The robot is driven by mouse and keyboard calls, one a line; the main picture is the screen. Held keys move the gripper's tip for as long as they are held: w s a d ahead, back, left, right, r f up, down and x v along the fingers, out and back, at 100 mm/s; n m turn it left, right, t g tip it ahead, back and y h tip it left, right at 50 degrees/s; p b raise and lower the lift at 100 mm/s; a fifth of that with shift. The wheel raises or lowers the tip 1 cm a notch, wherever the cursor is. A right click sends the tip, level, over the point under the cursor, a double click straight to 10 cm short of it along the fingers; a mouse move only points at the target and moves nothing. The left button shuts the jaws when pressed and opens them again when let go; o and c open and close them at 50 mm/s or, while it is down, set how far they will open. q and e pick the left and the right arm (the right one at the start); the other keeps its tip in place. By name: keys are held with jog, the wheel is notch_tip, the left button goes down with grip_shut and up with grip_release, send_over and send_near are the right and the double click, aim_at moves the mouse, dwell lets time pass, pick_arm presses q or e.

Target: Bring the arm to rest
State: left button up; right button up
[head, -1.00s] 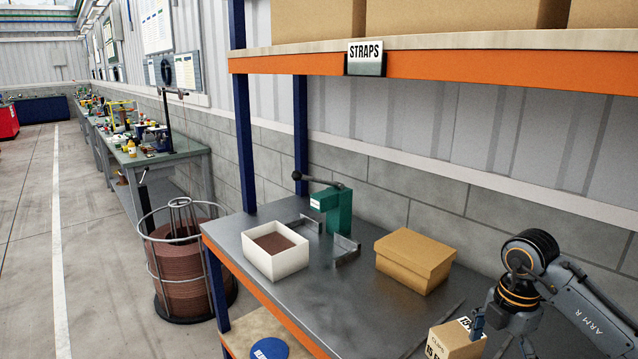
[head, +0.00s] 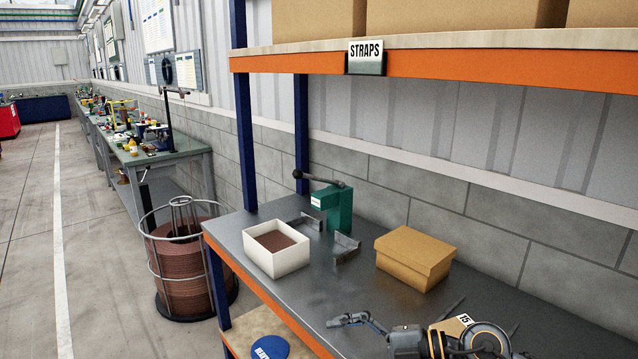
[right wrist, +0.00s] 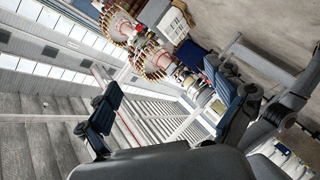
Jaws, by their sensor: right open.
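My right arm reaches low across the front of the metal bench (head: 352,279) in the head view, with its dark gripper (head: 352,320) pointing left. In the right wrist view the two finger pads of the right gripper (right wrist: 168,112) stand wide apart, with nothing between them. The gripper is open and empty. A small labelled carton (head: 453,326) is mostly hidden behind my right arm. My left gripper is in neither view.
A white bin with brown contents (head: 278,262), a green press (head: 338,208) and a closed cardboard box (head: 414,260) stand on the bench. An orange-edged shelf (head: 480,68) hangs above. Copper-coloured coils in a wire cage (head: 182,265) stand left.

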notch_tip(320, 180, up, 6)
jog(key=a+m+t+y, duration=0.2)
jog(key=m+t+y, duration=0.1)
jog(key=t+y, duration=0.1)
jog(key=w+d+r+m+t+h, duration=0.25)
jog(key=d+m+t+h, duration=0.45)
jog(key=m+t, duration=0.45)
jog(key=s+d+f+m+g+h, duration=0.3)
jog(key=d+f+m+h, duration=0.85)
jog(key=f, duration=0.35)
jog(key=s+f+g, duration=0.6)
jog(key=s+f, duration=0.2)
jog(key=s, duration=0.3)
jog(key=s+f+g, duration=0.6)
jog(key=s+f, duration=0.2)
jog(key=s, duration=0.4)
notch_tip(320, 180, down, 27)
jog(key=s+g, duration=0.1)
jog(key=s, duration=0.1)
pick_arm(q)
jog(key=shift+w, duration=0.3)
pick_arm(e)
jog(key=s+d+f, duration=0.1)
jog(key=s+f, duration=0.7)
jog(key=s+d+f+n+g, duration=0.1)
jog(key=s+d+f, duration=0.1)
jog(key=s+f, duration=0.6)
jog(key=shift+d, duration=0.25)
